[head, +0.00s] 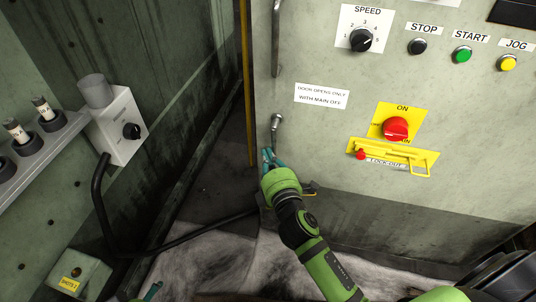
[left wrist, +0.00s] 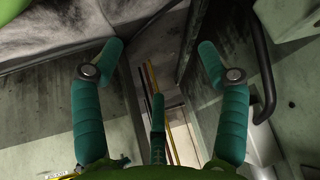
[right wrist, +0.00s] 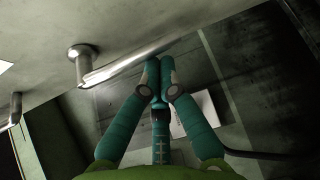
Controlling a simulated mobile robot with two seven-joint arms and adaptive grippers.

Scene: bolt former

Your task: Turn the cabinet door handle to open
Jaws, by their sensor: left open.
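The cabinet door handle (head: 276,127) is a small metal lever on the grey-green cabinet door (head: 320,150), hanging down from its pivot near the left edge. My right gripper (head: 267,156) is at the lever's lower end. In the right wrist view the handle (right wrist: 82,62) is at upper left, and the fingertips of my right gripper (right wrist: 160,68) are together near the lever's far end. I cannot tell whether they touch it. My left gripper (left wrist: 160,58) is open and empty in the left wrist view; only a fingertip shows in the head view.
The door carries a red main switch (head: 396,128), a yellow lock-out plate (head: 420,158) and a speed knob (head: 361,40). A long metal bar (head: 276,38) is above the handle. A switch box (head: 122,126) with a black cable (head: 103,205) is at left. Dark open floor lies between.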

